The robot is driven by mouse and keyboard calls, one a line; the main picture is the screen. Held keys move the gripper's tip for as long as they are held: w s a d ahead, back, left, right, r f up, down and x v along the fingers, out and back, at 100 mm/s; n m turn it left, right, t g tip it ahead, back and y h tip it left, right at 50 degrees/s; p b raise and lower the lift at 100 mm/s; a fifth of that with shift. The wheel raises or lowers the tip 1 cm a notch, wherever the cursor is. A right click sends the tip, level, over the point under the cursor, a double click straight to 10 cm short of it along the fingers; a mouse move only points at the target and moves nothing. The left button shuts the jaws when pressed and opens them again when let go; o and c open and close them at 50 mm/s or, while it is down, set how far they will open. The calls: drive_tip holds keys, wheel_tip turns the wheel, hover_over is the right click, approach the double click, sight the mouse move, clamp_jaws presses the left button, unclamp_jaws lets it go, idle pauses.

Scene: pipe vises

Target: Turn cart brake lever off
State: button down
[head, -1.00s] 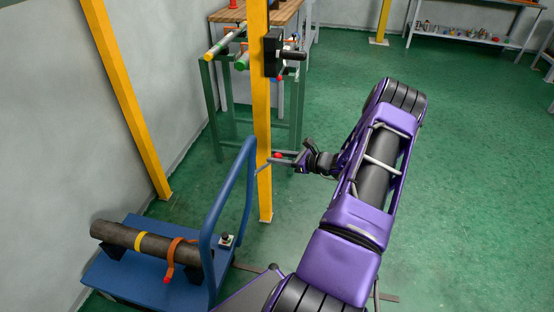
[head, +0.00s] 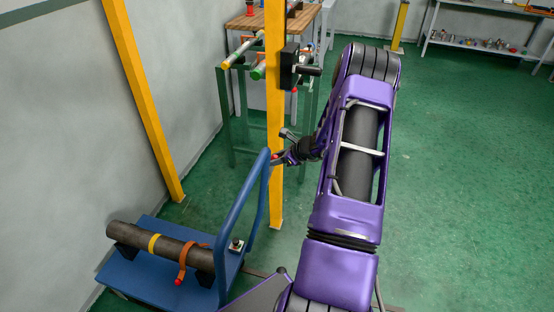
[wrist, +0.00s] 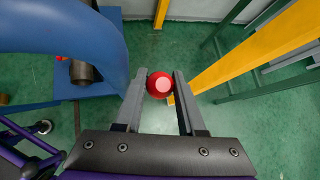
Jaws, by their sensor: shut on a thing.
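A red round knob (wrist: 160,85), seemingly the end of the brake lever, sits between my two grey fingers in the wrist view. My gripper (wrist: 160,95) is shut on it, one finger on each side. The lever's shaft is hidden behind the knob. In the head view, the knob (head: 275,156) shows small at my gripper (head: 278,160), just right of the top bend of the cart's blue push handle (head: 243,195). The blue cart (head: 160,277) stands at lower left with a dark pipe (head: 130,236) on it.
A yellow post (head: 275,100) stands close by my gripper; its exact distance is unclear. Behind it is a green pipe stand (head: 224,110). An orange clamp (head: 184,258) goes around the cart's pipe. The green floor (head: 460,200) at right is clear.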

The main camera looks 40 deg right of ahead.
drive_tip(key=c, duration=0.5)
unclamp_jaws()
drive_tip(key=shift+a, duration=0.1)
